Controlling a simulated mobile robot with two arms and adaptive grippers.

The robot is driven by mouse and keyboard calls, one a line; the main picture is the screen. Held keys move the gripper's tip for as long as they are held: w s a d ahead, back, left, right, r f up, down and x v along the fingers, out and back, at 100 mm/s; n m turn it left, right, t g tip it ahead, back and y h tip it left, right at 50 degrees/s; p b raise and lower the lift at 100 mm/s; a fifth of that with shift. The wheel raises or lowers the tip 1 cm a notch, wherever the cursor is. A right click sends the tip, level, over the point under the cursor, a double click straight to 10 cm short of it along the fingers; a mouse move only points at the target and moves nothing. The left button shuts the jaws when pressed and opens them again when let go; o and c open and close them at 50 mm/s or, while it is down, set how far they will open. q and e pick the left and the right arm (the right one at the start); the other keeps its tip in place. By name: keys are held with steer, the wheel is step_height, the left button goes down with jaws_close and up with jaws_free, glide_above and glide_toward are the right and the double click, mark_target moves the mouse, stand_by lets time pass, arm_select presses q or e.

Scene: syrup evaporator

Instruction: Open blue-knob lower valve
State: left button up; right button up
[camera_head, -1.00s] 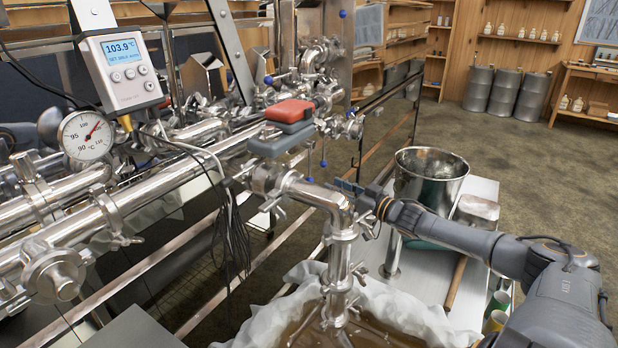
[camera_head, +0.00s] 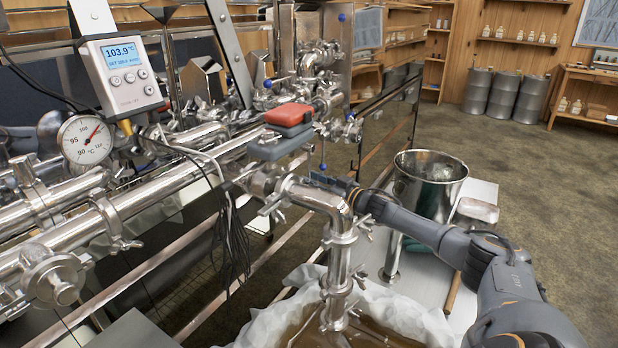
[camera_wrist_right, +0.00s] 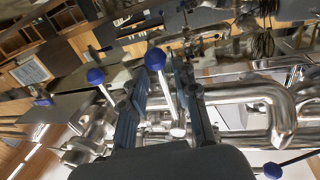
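The steel pipework carries several blue-knobbed valve levers. One blue knob (camera_head: 323,166) hangs on a thin rod just above my right gripper (camera_head: 318,178) in the head view. The gripper is by the bend of the lower outlet pipe (camera_head: 320,197). In the right wrist view, my right gripper's fingers (camera_wrist_right: 162,68) are apart. A blue knob (camera_wrist_right: 155,59) on a bright rod shows between them; I cannot tell whether either finger touches it. Another blue knob (camera_wrist_right: 96,75) is left of the fingers. My left gripper is not in view.
Orange-red and grey handles (camera_head: 289,115) sit above the valve. A digital display (camera_head: 120,79) and a dial gauge (camera_head: 86,139) are at left. A steel pot (camera_head: 430,180) stands on the white table (camera_head: 484,192) at right. A cloth-lined vessel (camera_head: 395,312) is below the outlet.

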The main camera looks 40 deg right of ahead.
steer(key=shift+w+a, duration=0.1)
steer(key=shift+w, duration=0.85)
jaws_close()
